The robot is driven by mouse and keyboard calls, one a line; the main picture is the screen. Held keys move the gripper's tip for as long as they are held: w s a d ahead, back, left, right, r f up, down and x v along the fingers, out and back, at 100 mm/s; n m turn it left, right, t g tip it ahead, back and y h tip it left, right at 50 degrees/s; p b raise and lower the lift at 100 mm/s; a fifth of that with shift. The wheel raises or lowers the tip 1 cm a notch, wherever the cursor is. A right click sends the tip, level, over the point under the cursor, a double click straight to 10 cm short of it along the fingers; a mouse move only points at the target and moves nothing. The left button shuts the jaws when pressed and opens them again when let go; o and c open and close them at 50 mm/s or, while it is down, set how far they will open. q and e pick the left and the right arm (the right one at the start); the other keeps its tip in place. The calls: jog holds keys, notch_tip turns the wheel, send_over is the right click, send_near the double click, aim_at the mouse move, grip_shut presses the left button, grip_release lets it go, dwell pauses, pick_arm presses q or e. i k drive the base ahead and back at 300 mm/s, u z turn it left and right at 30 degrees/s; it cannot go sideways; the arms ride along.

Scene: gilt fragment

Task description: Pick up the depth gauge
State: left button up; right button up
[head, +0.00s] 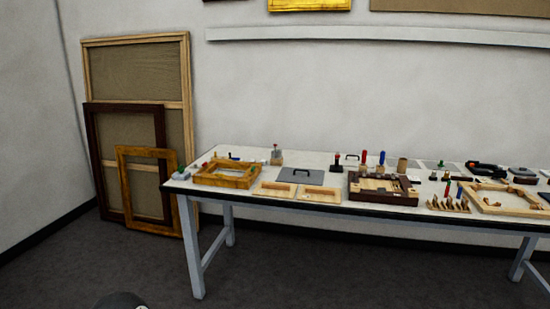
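I cannot single out the depth gauge. Many small tools stand on the long white table (327,207), too small in this view to name surely. Among them are a red-topped tool (363,158), a blue-topped tool (382,158), a dark tool with a red part (337,161) and a grey upright piece (277,155). Neither of my grippers is in view.
A gilt frame (222,181) lies at the table's left end. Large frames (136,40) lean on the wall at left. The floor before the table is clear.

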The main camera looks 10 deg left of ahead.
aim_at(278, 153)
jog(key=u, duration=0.15)
jog(key=i, duration=0.95)
jog(key=u, duration=0.65)
jog(key=i, duration=0.7)
jog(key=u, duration=0.25)
